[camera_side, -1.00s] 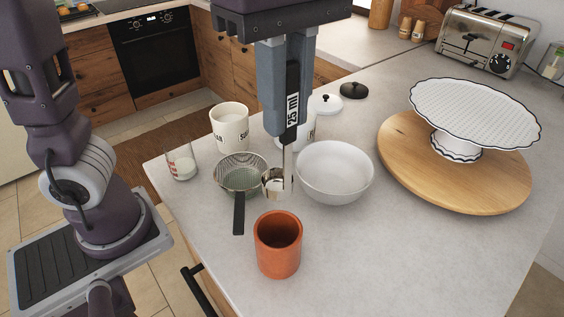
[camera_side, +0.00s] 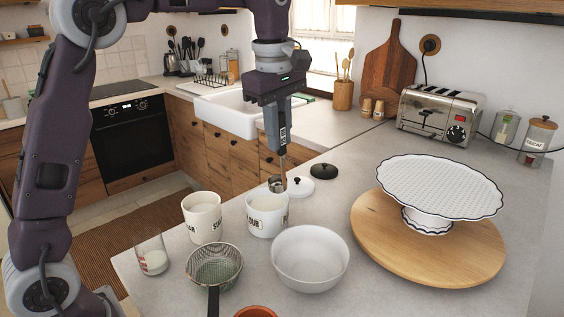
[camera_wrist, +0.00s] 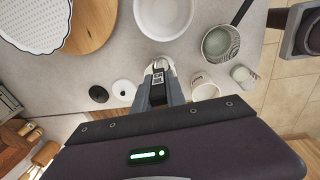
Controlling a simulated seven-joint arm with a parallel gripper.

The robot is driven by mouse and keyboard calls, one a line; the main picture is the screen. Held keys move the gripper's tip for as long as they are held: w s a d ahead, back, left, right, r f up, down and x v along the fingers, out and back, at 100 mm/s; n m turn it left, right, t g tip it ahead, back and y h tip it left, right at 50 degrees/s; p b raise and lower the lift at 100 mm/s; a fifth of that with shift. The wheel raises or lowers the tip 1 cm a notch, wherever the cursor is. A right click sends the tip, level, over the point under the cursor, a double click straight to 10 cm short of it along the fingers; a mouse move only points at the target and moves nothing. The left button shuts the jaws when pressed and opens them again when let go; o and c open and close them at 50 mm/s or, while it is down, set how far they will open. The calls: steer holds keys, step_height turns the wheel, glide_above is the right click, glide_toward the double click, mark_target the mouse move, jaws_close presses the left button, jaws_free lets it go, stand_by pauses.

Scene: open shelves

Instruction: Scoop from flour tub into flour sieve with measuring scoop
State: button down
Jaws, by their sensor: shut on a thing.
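My gripper (camera_side: 281,141) is shut on the upright measuring scoop (camera_side: 277,184), its metal cup pointing down. The cup is just above the rear rim of the white flour tub (camera_side: 267,224), partly overlapping its opening in the side view. I cannot tell whether it touches the tub or holds flour. The tub is open, with pale contents visible. The flour sieve (camera_side: 215,268), a mesh bowl with a dark handle, sits at the front left. In the wrist view, my gripper (camera_wrist: 160,92) and scoop (camera_wrist: 159,66) hide most of the flour tub.
A white sugar tub (camera_side: 202,222) stands left of the flour tub, and a small glass (camera_side: 151,258) further left. A white bowl (camera_side: 310,264) is in front. Two lids (camera_side: 298,187) lie behind. A cake stand (camera_side: 438,190) on a wooden board occupies the right.

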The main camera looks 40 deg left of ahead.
steer(key=w+a+f, duration=0.1)
steer(key=w+a, duration=0.2)
steer(key=a, duration=0.3)
step_height(320, 180, down, 11)
steer(key=shift+s+a, duration=0.15)
steer(key=shift+s, duration=0.1)
stand_by(0.5)
step_height(320, 180, up, 11)
steer(key=shift+s+d, duration=0.2)
steer(key=shift+s, duration=0.2)
stand_by(0.4)
